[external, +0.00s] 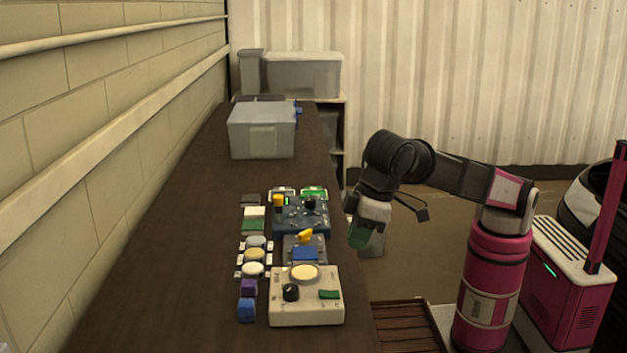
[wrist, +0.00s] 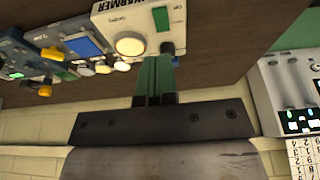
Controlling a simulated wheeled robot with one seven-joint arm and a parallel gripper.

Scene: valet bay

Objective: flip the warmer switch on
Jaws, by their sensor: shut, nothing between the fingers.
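The warmer (external: 307,312) is a cream box at the near end of the bench, with a pale round plate (external: 304,273), a black knob (external: 291,292) and a green switch (external: 329,294). In the wrist view, the warmer (wrist: 113,18) carries the word WARMER, and its green switch (wrist: 161,19) shows near the top. I cannot tell the switch's position. My gripper (external: 358,240) hangs beside the bench's right edge, right of and beyond the warmer. Its green fingers are shut and empty; in the wrist view their tips (wrist: 166,50) appear just below the switch, with contact unclear.
A small unit with a blue panel (external: 306,253) and a yellow lever adjoins the warmer, with a dark blue control box (external: 290,222) beyond it. Small coloured blocks and round pieces line their left side. A grey bin (external: 262,135) stands farther back. The bench's left strip is clear.

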